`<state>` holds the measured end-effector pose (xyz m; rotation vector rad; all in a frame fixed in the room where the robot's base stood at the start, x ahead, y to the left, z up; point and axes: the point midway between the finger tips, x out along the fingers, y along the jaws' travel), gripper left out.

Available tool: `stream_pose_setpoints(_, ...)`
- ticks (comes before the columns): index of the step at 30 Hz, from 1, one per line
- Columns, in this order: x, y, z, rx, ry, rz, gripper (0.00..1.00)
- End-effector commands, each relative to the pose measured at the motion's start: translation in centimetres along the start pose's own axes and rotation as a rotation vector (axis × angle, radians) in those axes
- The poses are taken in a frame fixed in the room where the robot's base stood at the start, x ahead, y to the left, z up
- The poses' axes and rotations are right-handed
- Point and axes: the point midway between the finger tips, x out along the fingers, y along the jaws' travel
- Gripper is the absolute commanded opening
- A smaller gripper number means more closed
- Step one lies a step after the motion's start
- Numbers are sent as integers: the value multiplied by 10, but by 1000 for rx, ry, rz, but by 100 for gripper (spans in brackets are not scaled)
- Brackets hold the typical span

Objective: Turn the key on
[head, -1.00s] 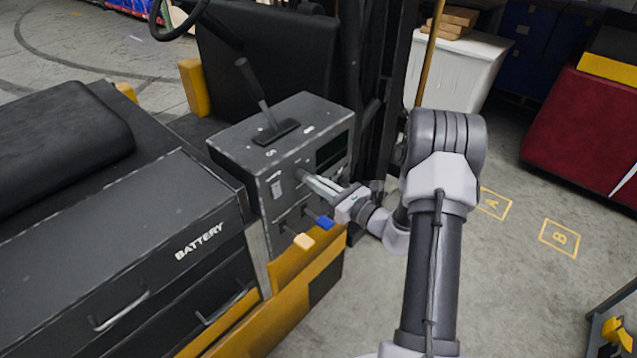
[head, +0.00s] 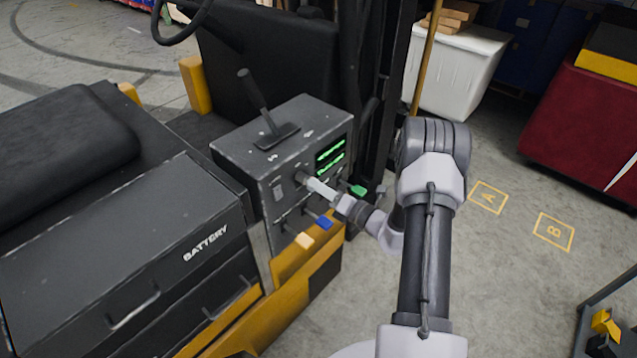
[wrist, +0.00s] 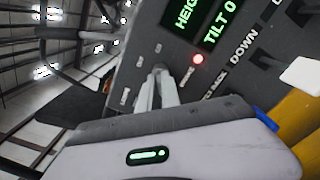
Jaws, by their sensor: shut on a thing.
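The dark control box (head: 243,178) stands on the truck, with a lever on its top. My gripper (head: 306,181) reaches its front face from the right, and its fingertips are closed together at the key switch. The wrist view also shows my gripper (wrist: 159,75) with its fingers meeting at the panel. The key itself is mostly hidden between the fingertips. The display (head: 330,156) on the box is lit with green text, and in the wrist view (wrist: 215,28) it reads "TILT 0". A red lamp (wrist: 198,58) glows beside the fingers.
The battery drawers (head: 150,262) are at the left. A white bin (head: 455,75) and red tote (head: 580,125) stand behind on the right, with open floor between.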

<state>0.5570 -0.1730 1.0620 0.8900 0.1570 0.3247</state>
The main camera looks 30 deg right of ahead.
Motion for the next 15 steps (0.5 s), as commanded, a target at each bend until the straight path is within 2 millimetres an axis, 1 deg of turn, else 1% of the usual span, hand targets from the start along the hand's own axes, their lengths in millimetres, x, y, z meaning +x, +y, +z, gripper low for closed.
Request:
stream_pose_setpoints(6, 0, 0, 1, 99, -2, 1, 0)
stream_pose_setpoints(15, 0, 0, 1, 159, -2, 0, 0)
